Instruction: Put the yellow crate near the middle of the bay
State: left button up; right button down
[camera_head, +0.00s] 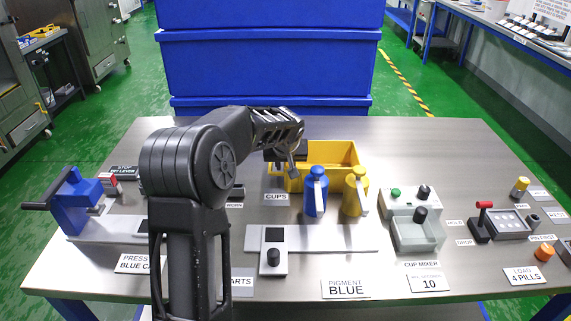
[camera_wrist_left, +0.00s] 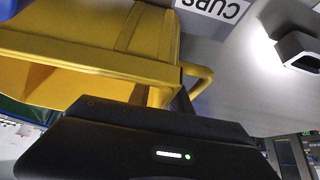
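The yellow crate (camera_head: 342,157) stands on the steel bench behind the blue and yellow jugs, with the CUPS label (camera_head: 276,197) in front of its left end. My left gripper (camera_head: 286,164) is at the crate's left end, pointing down. The left wrist view shows the yellow crate (camera_wrist_left: 90,45) close up, with its end handle (camera_wrist_left: 200,78) just beyond the dark gripper body. A dark finger shows beside the handle; whether the fingers are closed on it is hidden. My right gripper is out of view.
The blue jug (camera_head: 316,190) and yellow jug (camera_head: 355,191) stand close in front of the crate. The cup mixer (camera_head: 412,225) is to their right, a blue lever press (camera_head: 77,203) at far left. Large blue bins (camera_head: 268,65) rise behind the bench.

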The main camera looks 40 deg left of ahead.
pick_arm(q)
jog(key=shift+r, duration=0.2)
jog(key=v, duration=1.2)
jog(key=shift+b, duration=0.35)
jog(key=shift+o, duration=0.4)
